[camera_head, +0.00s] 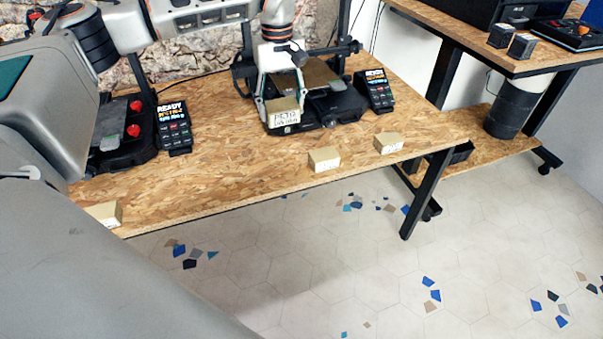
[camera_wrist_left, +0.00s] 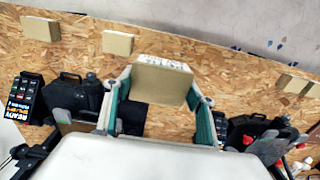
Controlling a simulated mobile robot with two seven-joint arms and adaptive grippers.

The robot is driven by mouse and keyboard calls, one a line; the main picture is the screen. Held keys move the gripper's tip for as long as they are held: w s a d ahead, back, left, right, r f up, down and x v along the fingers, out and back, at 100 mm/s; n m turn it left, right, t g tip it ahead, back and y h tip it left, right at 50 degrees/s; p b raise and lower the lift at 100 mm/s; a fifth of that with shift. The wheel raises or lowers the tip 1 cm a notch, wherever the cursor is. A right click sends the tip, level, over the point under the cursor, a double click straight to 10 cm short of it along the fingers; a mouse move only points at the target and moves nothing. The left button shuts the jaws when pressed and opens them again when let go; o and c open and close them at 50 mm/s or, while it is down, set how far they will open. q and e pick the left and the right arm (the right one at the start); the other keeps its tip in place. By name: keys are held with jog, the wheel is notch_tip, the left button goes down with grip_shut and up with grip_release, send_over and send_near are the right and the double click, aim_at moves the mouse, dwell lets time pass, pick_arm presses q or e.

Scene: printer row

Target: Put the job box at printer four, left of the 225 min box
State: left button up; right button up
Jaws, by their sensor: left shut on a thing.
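My left gripper (camera_head: 283,98) is shut on a small tan job box (camera_head: 283,113), held above the front of the right-hand printer (camera_head: 318,101) on the bench. The box has a white label with dark writing too small to read; it also shows between the fingers in the left wrist view (camera_wrist_left: 160,82). Two similar boxes stand near the bench's front edge: one (camera_head: 324,159) in front of that printer and one (camera_head: 389,143) further right. I cannot read which is the 225 min box. My right gripper is not in view.
The chipboard bench (camera_head: 235,155) has clear room left of the two front boxes. Another printer (camera_head: 125,135) stands at left, with a box (camera_head: 105,214) at the edge. A display (camera_head: 374,90) stands beside the right printer. A second table (camera_head: 470,35) is at upper right.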

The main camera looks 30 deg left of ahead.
pick_arm(q)
jog(key=shift+w+d, duration=0.25)
jog(key=shift+w, duration=0.05)
jog(key=b, duration=0.2)
send_over(288, 174)
notch_tip(288, 174, down, 15)
jog(key=shift+f, duration=0.1)
jog(key=shift+w+f, duration=0.1)
jog(key=shift+f, duration=0.25)
notch_tip(288, 174, down, 4)
jog(key=shift+f+b, duration=0.1)
jog(key=shift+b, duration=0.2)
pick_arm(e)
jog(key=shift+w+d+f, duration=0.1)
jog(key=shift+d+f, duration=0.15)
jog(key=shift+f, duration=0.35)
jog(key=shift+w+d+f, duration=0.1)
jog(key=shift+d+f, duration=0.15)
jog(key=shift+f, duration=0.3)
pick_arm(q)
jog(key=o, duration=1.2)
jog(key=shift+f, duration=0.1)
